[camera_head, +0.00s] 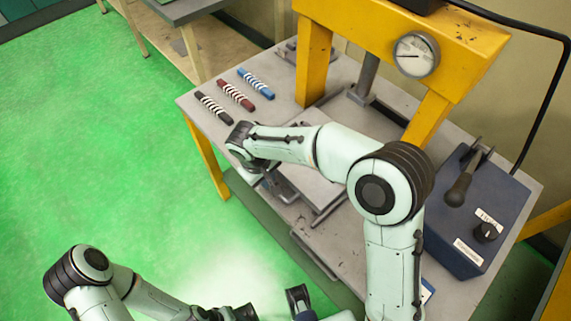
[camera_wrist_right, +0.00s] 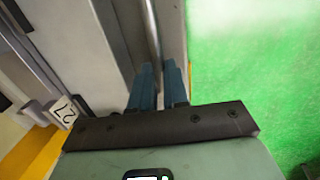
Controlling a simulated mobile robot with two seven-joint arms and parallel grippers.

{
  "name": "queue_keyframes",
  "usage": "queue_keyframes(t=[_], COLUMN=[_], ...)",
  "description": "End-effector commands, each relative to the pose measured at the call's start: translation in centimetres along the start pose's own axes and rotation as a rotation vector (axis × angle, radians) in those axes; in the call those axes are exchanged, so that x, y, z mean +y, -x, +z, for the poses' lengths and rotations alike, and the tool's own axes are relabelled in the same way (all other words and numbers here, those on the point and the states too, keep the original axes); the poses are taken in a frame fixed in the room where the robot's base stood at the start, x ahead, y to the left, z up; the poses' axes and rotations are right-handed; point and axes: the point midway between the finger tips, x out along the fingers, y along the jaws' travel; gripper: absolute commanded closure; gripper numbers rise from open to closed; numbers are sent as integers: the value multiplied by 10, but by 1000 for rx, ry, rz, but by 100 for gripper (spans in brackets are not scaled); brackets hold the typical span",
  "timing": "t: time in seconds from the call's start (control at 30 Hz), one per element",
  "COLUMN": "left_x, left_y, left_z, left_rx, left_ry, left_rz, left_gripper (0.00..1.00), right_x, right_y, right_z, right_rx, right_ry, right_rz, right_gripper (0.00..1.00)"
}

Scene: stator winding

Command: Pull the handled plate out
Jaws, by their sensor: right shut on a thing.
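The handled plate (camera_head: 312,185) is a flat grey piece on the press table, in front of the yellow press, partly hidden by my right forearm. My right gripper (camera_head: 277,187) is at the plate's front left side, mostly covered by my wrist. In the right wrist view its two blue fingers (camera_wrist_right: 160,82) are shut on the grey handle bar (camera_wrist_right: 172,35) along the plate's edge. The exact contact is hard to see.
Black, red and blue striped handles (camera_head: 236,95) lie at the table's back left. The yellow press frame (camera_head: 420,40) with a round gauge stands behind. A blue control box (camera_head: 475,215) with a lever is at right. Green floor (camera_head: 110,150) is open in front and left.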

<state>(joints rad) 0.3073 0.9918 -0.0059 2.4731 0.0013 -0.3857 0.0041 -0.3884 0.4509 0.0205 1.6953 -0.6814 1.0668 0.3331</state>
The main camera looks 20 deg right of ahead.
Motion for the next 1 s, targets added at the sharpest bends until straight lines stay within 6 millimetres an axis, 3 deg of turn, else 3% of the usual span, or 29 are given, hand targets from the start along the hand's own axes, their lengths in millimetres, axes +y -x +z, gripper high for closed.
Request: queue_keyframes(t=[0.1, 0.3, 0.5, 0.9, 0.93, 1.0], left_x=[-1, -2, -2, -2, -2, -2], left_y=[-3, -5, -6, -6, -6, -6], left_z=[0, 0, 0, 0, 0, 0], left_rx=[-1, -1, -2, -1, -1, -1], left_ry=[0, 0, 0, 0, 0, 0], left_rz=[0, 0, -1, 0, 0, 0], left_gripper=[57, 57, 57, 57, 57, 57], right_x=[-26, -53, -65, -66, -66, -66], right_y=[4, 10, 12, 13, 13, 13], right_z=[0, -1, -1, -1, -1, -1], right_rx=[0, 0, -1, -1, -1, 0], right_ry=[6, 3, 0, -1, -1, -1], right_rz=[-1, 0, 0, 0, 0, 0], right_gripper=[100, 100, 100, 100, 82, 60])
